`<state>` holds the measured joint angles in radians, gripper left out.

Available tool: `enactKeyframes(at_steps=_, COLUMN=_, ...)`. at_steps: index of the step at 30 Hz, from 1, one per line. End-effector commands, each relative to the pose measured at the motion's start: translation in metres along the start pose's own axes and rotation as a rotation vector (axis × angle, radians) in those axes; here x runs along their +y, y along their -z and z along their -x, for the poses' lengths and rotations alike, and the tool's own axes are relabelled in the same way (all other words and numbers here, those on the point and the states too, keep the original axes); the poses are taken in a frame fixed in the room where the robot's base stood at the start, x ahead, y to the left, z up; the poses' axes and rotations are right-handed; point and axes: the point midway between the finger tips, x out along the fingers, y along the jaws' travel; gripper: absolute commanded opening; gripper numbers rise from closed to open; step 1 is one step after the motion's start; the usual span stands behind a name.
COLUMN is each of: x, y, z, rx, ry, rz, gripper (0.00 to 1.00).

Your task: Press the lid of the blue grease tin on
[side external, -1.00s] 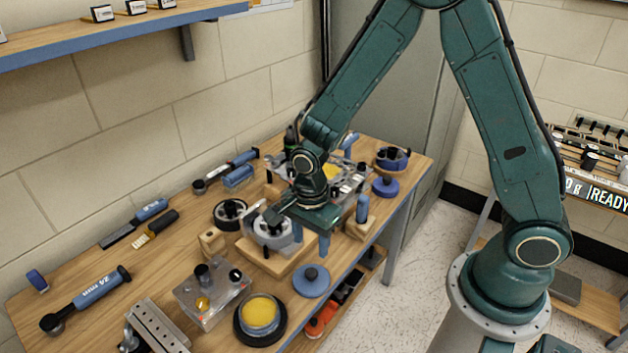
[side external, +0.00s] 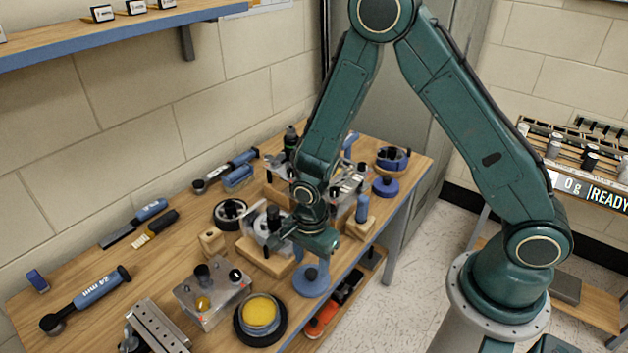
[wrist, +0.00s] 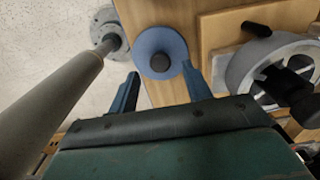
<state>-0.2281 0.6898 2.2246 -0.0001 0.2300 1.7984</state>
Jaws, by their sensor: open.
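The grease tin stands open in the side view, its pale blue wall (side external: 259,327) rising around yellow grease (side external: 260,310). It sits on a black round base near the table's front edge. A flat blue disc lid with a black knob (side external: 311,281) lies on the table to the right of the tin. It also shows in the wrist view (wrist: 175,44). My gripper (side external: 311,262) is open and empty, pointing down just above the lid. In the wrist view its two fingers (wrist: 160,75) are apart, with the lid's knob ahead between them. The tin is outside the wrist view.
A wooden fixture with a grey ring part (side external: 262,240) stands close behind my gripper. A metal box with knobs (side external: 213,293) stands left of the tin. Another blue knobbed disc (side external: 385,186) lies at the far right. Tools lie along the wall side. The table edge is close.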

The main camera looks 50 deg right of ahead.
Motion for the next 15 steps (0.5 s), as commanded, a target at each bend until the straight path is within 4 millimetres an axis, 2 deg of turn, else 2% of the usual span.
enactKeyframes(at_steps=7, x=0.0, y=0.0, z=-0.021, rx=0.0, ry=0.0, rz=0.0, gripper=0.49)
enactKeyframes(at_steps=15, x=0.0, y=0.0, z=-0.033, rx=0.0, ry=0.002, rz=0.0, gripper=0.49)
